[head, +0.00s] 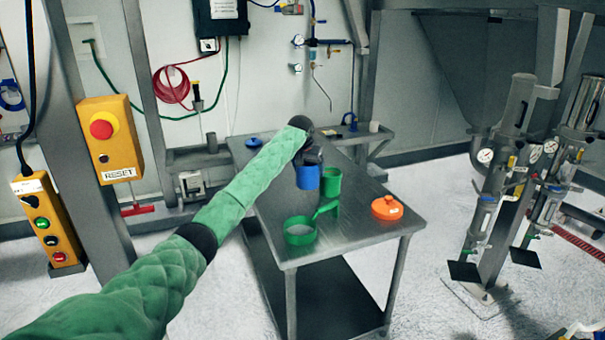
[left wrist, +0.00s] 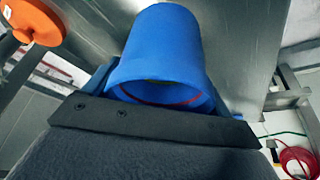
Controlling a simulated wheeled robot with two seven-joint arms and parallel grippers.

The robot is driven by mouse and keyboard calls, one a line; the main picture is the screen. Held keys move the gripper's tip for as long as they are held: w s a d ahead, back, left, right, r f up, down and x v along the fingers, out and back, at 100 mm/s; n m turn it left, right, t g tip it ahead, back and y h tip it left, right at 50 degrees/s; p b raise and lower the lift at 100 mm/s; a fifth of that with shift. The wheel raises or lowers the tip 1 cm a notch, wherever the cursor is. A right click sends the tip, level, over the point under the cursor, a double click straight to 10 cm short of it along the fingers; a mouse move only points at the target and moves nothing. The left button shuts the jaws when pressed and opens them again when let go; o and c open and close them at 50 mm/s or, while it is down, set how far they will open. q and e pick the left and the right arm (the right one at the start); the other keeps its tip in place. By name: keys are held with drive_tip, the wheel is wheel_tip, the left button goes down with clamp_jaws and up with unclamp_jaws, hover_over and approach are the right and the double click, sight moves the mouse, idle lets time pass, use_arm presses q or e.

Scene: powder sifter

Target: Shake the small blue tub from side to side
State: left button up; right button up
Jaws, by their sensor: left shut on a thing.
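The small blue tub (head: 308,178) is at the end of my left arm, over the steel table, in the head view. My left gripper (head: 309,157) is shut on it. In the left wrist view the tub (left wrist: 163,50) fills the top middle, held at the gripper's dark jaws (left wrist: 150,110). Part of its inside shows, with a reddish patch by the rim. A green sieve-like ring with a handle (head: 300,231) sits near the table's front. My right gripper is not in view.
The steel table (head: 350,232) has bare room at its front. An orange lid (head: 387,208) lies at its right, and a blue lid (head: 254,142) lies at the far left. A yellow reset box (head: 110,140) is on a post at the left.

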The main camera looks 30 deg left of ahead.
use_arm(q)
drive_tip(key=shift+d+r, duration=0.1)
drive_tip(key=shift+r, duration=0.1)
wheel_tip(320, 180, up, 5)
drive_tip(key=p, duration=0.4)
drive_tip(key=shift+f, duration=0.1)
idle(0.7)
drive_tip(key=shift+p, duration=3.75)
